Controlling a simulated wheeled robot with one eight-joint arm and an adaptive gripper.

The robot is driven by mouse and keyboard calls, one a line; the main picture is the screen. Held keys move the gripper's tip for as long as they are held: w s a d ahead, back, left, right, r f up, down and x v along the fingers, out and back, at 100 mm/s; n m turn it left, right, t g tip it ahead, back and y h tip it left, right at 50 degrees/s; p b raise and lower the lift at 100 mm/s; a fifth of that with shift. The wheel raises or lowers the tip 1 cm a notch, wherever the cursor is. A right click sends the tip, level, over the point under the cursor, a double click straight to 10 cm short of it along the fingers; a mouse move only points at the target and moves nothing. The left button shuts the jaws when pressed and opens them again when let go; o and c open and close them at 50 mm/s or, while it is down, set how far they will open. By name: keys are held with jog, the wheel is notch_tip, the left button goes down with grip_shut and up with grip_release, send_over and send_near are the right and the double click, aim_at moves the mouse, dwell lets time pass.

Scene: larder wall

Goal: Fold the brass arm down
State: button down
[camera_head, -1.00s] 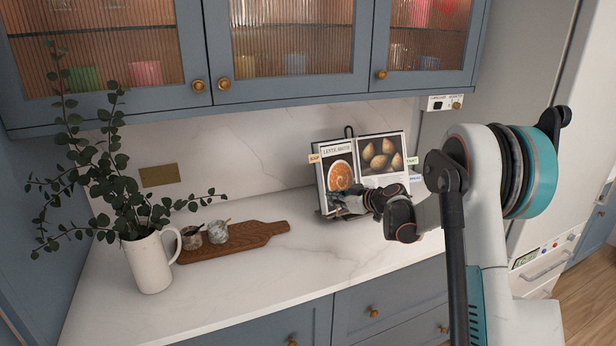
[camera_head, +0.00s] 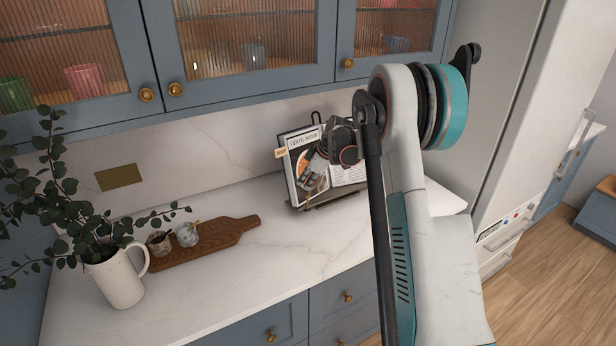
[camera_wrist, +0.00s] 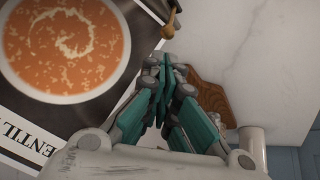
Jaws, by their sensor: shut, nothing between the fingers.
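A cookbook (camera_head: 306,140) stands open on a dark stand (camera_head: 335,198) on the counter. Its left page with the orange soup picture (camera_wrist: 65,40) fills the upper left of the wrist view. A small brass piece with a rounded end (camera_wrist: 169,31), apparently the brass arm, shows at the page's edge at the top of the wrist view; most of it is out of frame. My gripper (camera_wrist: 163,82) is shut and empty, just below that brass end in the picture. In the head view my gripper (camera_head: 314,180) is in front of the left page, and my arm hides much of the right page.
A wooden board (camera_head: 215,240) with two small jars and a white jug (camera_head: 117,278) of leafy stems stand to the left. Blue wall cabinets (camera_head: 250,83) hang above. The marble counter (camera_head: 255,270) is clear in front of the stand.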

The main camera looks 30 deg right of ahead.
jog(key=shift+x, duration=2.2)
jog(key=shift+s+b, duration=0.15)
jog(key=shift+b, duration=0.2)
jog(key=shift+s+t, duration=0.25)
jog(key=shift+t, duration=0.05)
jog(key=shift+s+t+b, duration=0.35)
jog(key=shift+t+b, duration=0.05)
jog(key=shift+b, duration=0.3)
jog(key=shift+s+d+f+n+t+y+b, duration=0.1)
jog(key=shift+s+f+n+t+y+b, duration=0.15)
jog(key=shift+s+f+t+b, duration=1.45)
jog(key=shift+s+r+n+t+y+b, duration=0.15)
jog(key=shift+s+t+b, duration=0.8)
jog(key=shift+b, duration=1.9)
jog(key=shift+s+f+n+t+y+b, duration=0.25)
jog(key=shift+s+f+t+b, duration=1.05)
jog(key=shift+b, duration=1)
jog(key=shift+s+r+g, duration=0.25)
jog(key=shift+r, duration=0.05)
jog(key=shift+s, duration=0.15)
